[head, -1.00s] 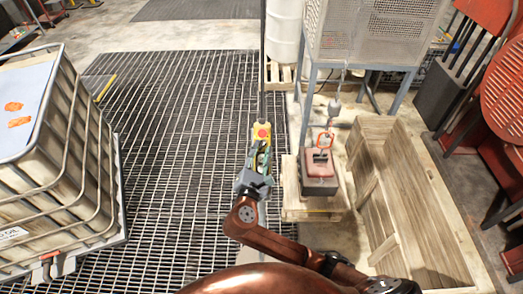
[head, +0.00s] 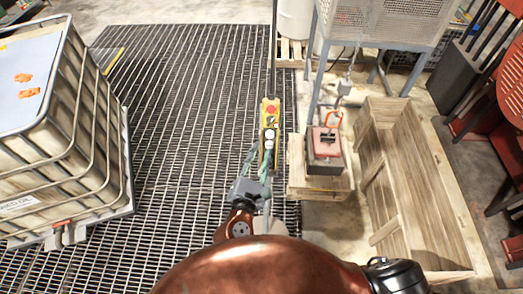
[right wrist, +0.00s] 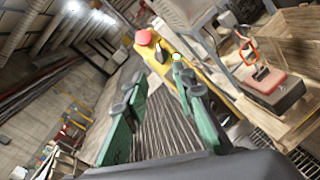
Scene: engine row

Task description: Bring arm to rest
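My right gripper (head: 258,163) is in the middle of the head view, just below a yellow control pendant (head: 270,120) with a red button that hangs from a dark cable. In the right wrist view, the right gripper's green fingers (right wrist: 158,108) are spread apart with nothing held between them. The pendant (right wrist: 160,58) shows beyond the fingertips there, its lower part partly hidden behind the right-hand finger. I cannot tell whether that finger touches it. My left gripper is in neither view.
A caged liquid tank (head: 65,130) stands at left on the grated floor (head: 175,130). At right are a red-topped box (head: 327,143) on a small pallet (head: 300,180), a long wooden crate (head: 432,205) and a mesh cabinet on legs (head: 375,22). Open grating lies left of my arm.

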